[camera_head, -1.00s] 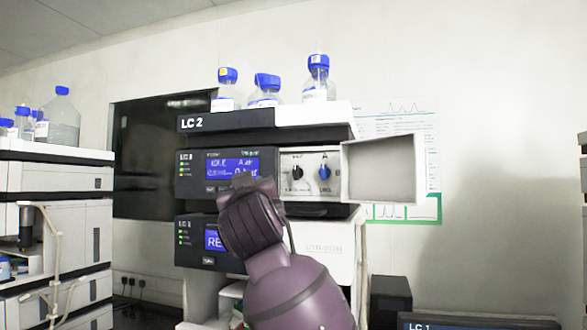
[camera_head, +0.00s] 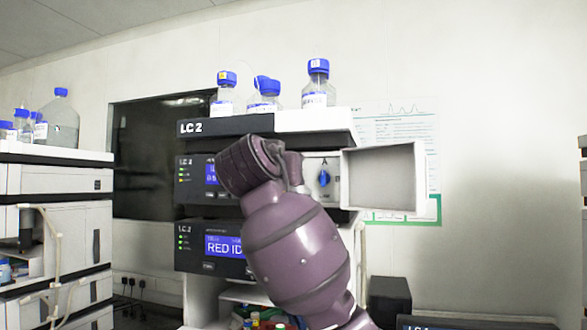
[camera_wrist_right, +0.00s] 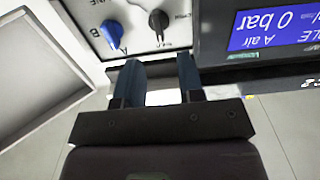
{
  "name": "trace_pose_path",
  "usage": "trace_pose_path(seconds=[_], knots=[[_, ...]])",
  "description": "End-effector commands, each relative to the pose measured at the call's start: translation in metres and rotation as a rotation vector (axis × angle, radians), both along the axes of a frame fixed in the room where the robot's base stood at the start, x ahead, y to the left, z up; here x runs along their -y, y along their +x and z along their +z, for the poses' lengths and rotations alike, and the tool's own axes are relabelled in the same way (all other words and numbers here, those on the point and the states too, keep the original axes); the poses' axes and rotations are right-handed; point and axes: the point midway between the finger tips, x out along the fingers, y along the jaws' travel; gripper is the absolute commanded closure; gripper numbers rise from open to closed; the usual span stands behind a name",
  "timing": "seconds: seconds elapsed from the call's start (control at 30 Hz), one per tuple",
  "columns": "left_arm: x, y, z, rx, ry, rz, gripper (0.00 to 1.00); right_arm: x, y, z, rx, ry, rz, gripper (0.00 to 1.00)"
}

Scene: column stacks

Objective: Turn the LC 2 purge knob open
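The LC 2 stack (camera_head: 250,124) stands in the middle of the head view. On its upper module, a blue knob (camera_head: 324,178) shows beside an opened door (camera_head: 380,178). The wrist view shows the panel upside down, with the blue knob (camera_wrist_right: 113,33) and a black knob (camera_wrist_right: 158,20) side by side. The black knob is hidden behind my right arm in the head view. I cannot read which label is the purge. My right gripper (camera_wrist_right: 159,62) is open and empty, its fingers apart, just short of the black knob and not around it. My left gripper is not in view.
The opened door sticks out to the right of the knobs and also shows in the wrist view (camera_wrist_right: 35,70). Bottles with blue caps (camera_head: 263,95) stand on top of the stack. Another stack (camera_head: 60,190) stands at the left.

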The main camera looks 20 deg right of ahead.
Motion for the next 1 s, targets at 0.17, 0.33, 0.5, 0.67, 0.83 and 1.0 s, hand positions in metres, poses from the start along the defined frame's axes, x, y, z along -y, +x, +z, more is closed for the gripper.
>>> trace_pose_path(seconds=[0.17,0.33,0.5,0.67,0.83,1.0], knots=[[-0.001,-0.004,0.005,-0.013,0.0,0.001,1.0,0.017,0.025,0.001,-0.003,-0.001,-0.002,0.65],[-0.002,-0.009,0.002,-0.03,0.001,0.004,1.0,0.027,0.039,0.001,-0.001,-0.001,-0.001,0.65],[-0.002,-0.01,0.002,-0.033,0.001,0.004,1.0,0.03,0.045,0.0,-0.001,0.001,0.001,0.65],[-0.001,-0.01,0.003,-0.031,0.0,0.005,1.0,0.031,0.046,0.0,0.0,0.0,0.001,0.65],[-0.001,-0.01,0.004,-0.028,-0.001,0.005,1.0,0.031,0.046,0.0,0.0,0.0,0.001,0.74],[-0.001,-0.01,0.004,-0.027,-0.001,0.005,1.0,0.031,0.046,0.0,0.0,0.0,0.001,1.0]])
